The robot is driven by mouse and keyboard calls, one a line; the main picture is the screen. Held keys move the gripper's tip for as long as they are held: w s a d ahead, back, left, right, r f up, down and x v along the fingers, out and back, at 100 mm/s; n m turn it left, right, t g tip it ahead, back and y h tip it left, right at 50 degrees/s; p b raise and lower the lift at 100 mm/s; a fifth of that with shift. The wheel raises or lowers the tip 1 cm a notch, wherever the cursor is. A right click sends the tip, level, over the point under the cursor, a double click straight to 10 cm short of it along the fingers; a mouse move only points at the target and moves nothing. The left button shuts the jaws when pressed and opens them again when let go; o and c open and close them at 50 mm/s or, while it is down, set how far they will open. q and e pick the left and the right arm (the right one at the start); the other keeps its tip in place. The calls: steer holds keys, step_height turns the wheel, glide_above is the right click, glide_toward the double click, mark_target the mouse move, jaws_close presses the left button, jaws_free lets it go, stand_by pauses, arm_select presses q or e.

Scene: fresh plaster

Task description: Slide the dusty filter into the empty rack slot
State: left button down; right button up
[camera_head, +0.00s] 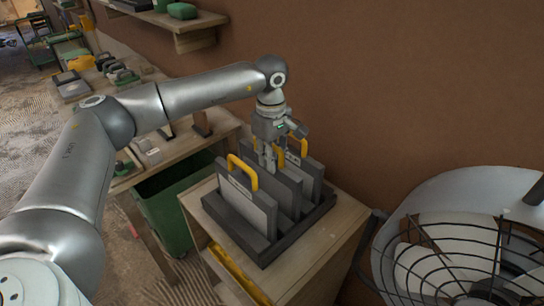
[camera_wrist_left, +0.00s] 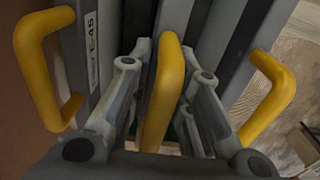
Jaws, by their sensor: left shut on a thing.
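A dark rack (camera_head: 262,252) holds several upright grey filters with yellow handles. My left gripper (camera_head: 268,160) is above the rack, shut on the yellow handle (camera_wrist_left: 162,90) of the middle filter (camera_head: 287,190). This filter stands between the other two, its lower edge hidden; I cannot tell how deep it sits. The front filter (camera_head: 246,205) has a free handle on its top edge, and the rear filter (camera_head: 312,176) stands close behind. In the wrist view, free handles flank the fingers and one filter has an "E-45" label (camera_wrist_left: 92,48). Dust is not clearly visible. My right gripper is out of view.
The rack stands on a wooden cabinet (camera_head: 338,222) against the brown wall. A large caged fan (camera_head: 445,255) stands close at the right. A green bin (camera_head: 168,212) and a wooden bench (camera_head: 190,150) are at the left. A wall shelf (camera_head: 190,22) is above.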

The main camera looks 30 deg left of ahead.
arm_select(q)
steer(key=shift+s, duration=0.1)
steer(key=shift+f, duration=0.1)
steer(key=shift+f+b, duration=0.5)
steer(key=shift+b, duration=0.05)
steer(key=c, duration=1.3)
jaws_free()
steer(key=shift+o, duration=0.2)
step_height(320, 180, up, 12)
steer(key=shift+s, duration=0.15)
